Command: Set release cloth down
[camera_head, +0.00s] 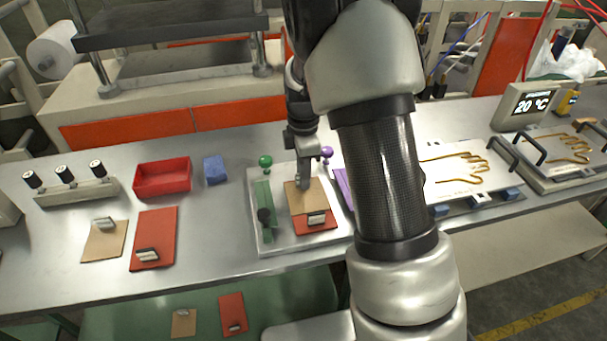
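A tan sheet (300,199), likely the release cloth, is over a red sheet (316,229) on a light metal plate (275,244). A metal clip (316,218) shows near the front edge of the tan sheet, above the red one. Whether the tan sheet lies flat or is held slightly up I cannot tell. My gripper (306,183) points down at the back part of the tan sheet. Its fingers are small and partly hidden, so its grip is unclear. Another tan sheet (101,245) and red sheet (165,228), each with a clip, lie at left.
The plate has a green clamp (265,205) at left; a purple one (342,185) is partly behind my arm. A red bin (163,178) and blue block (215,170) stand left. A press (170,25) stands behind.

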